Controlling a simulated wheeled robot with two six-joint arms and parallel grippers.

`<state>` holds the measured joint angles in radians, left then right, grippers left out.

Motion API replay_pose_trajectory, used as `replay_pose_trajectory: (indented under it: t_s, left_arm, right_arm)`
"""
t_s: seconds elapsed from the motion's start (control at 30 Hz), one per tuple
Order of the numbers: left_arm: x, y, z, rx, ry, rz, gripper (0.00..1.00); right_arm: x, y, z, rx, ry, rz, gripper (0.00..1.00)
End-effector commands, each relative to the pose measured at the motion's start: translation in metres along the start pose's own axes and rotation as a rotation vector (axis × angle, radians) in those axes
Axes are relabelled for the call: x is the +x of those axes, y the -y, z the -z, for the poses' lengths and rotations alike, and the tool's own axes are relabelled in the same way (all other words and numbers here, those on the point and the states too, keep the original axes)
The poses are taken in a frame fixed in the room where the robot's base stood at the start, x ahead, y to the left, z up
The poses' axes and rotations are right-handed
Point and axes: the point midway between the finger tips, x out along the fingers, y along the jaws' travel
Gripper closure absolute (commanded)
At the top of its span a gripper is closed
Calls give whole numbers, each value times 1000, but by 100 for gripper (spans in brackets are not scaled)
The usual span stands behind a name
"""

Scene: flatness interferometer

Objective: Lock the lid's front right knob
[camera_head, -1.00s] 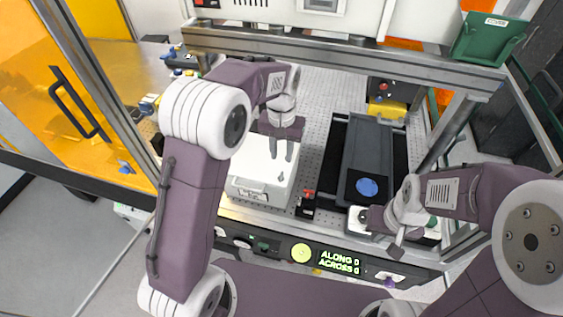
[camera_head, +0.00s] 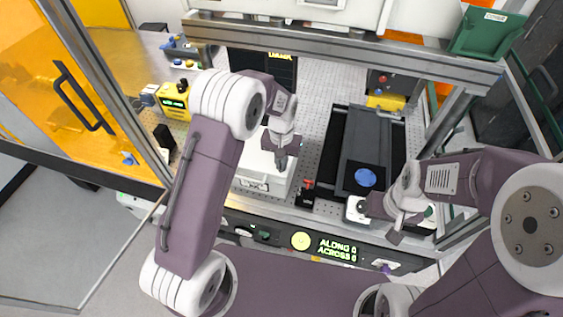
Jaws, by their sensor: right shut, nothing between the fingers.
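A white box with a pale lid (camera_head: 256,163) stands on the perforated bench inside the frame, left of centre. My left gripper (camera_head: 281,159) points down over the right part of this lid. Its fingers overlap in this view, so I cannot tell whether they are apart or whether they touch anything. The lid's front right knob is not clearly visible; the gripper may cover it. My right gripper (camera_head: 396,236) is shut and empty, low at the right, by the front rail and away from the box.
A dark slide with a blue disc (camera_head: 365,178) lies right of the box. A small black and red block (camera_head: 306,190) stands between them. A metal beam (camera_head: 340,42) crosses above the bench. The front panel has a green display (camera_head: 338,250). A yellow device (camera_head: 174,101) stands at the left.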

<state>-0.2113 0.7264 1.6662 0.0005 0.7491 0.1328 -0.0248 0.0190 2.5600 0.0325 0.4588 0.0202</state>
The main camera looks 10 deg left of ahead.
Motion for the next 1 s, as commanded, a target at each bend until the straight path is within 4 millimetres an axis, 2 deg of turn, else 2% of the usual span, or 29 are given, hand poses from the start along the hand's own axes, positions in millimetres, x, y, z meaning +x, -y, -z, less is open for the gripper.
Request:
replay_pose_trajectory:
  t_s: [0.47, 1.0]
  left_arm:
    - [0, 0, 1, 64, -1, 0, 100]
    - [-1, 0, 1, 522, -2, -1, 100]
  right_arm:
    - [0, 0, 0, 0, 0, 0, 100]
    - [3, 0, 0, 0, 0, 0, 100]
